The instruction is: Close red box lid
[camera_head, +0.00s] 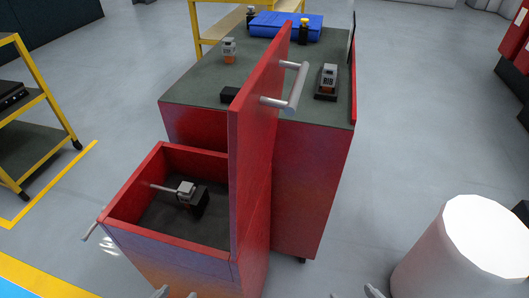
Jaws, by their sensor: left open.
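The red box (105,232) stands open at the lower left, with a dark floor inside. Its red lid (250,150) stands upright along the box's right side. A grey bar handle (296,88) sticks out from the lid's right face, near the top. A small grey and black device (186,190) lies inside the box. My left gripper (176,294) shows only as two fingertips apart at the bottom edge, in front of the box and low. It looks empty. My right gripper (372,291) barely shows at the bottom edge, right of the lid; most of it is hidden.
A red cabinet (310,180) with a dark top stands behind the lid. On it are a blue case (286,26), a grey and orange device (229,50) and a grey and black device (328,80). A white cylinder (455,262) stands at lower right. Yellow-framed cart (45,75) at left.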

